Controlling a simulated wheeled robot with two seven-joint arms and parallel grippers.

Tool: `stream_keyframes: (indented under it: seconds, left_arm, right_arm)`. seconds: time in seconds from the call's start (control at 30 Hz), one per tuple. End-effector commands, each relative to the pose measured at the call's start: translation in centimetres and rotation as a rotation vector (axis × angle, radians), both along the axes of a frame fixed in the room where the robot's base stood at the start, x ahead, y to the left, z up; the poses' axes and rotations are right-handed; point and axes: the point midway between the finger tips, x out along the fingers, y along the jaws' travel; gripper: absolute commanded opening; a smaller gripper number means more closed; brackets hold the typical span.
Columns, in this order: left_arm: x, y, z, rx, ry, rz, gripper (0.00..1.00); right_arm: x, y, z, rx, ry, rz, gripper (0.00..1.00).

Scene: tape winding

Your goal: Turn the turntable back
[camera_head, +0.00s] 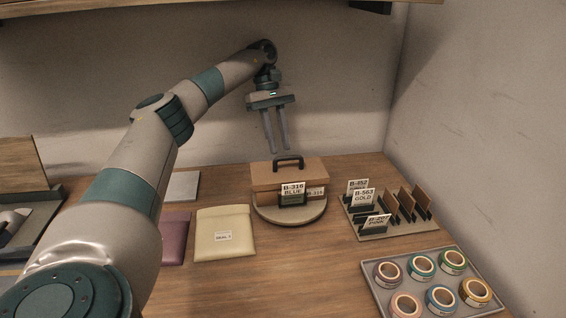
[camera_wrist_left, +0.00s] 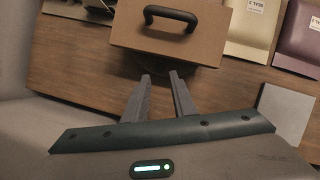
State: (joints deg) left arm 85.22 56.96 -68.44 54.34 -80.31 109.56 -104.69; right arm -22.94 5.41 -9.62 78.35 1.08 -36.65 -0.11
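The round turntable (camera_head: 290,218) stands on the table near the middle in the head view. A brown box (camera_head: 262,178) with a dark handle (camera_head: 288,161) sits on it. A card reading "B-316 BLUE" (camera_head: 292,189) stands at the box's front, with another label partly hidden behind it. My left gripper (camera_head: 276,152) is above and behind the box, pointing down, open and empty. In the left wrist view its two fingers (camera_wrist_left: 160,78) are apart near the edge of the box (camera_wrist_left: 190,38), and the handle (camera_wrist_left: 172,14) is beyond them. My right gripper is not in view.
A rack (camera_head: 385,225) with label cards and brown dividers stands right of the turntable. A grey tray (camera_head: 370,287) with several tape rolls is at the front right. A cream envelope (camera_head: 222,250) and a purple one (camera_head: 175,232) lie left. The wall is close behind.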

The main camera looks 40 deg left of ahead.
Motion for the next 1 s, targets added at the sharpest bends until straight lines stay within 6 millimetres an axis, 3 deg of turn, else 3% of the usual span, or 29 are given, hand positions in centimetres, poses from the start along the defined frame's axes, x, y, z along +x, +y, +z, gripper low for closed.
stream_keyframes:
  seconds: [0.2, 0.4, 0.83, 0.93, 1.0]
  left_arm:
    - [-0.5, -1.3, -3.3, 0.001, 0.004, -0.002, 0.24]
    - [-0.7, -2.1, -5.1, 0.000, 0.001, 0.001, 0.24]
    - [-0.7, -2.3, -5.8, 0.000, 0.000, 0.001, 0.24]
    - [-0.7, -2.3, -5.8, 0.000, 0.000, 0.001, 0.00]
    - [-0.7, -2.3, -5.8, 0.000, 0.000, 0.001, 0.00]
  right_arm:
    - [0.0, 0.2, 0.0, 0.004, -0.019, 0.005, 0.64]
    - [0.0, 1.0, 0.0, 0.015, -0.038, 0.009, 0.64]
    - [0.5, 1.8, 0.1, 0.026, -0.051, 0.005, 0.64]
    - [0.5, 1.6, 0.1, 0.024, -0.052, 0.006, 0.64]
    - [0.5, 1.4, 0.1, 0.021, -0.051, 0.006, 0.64]
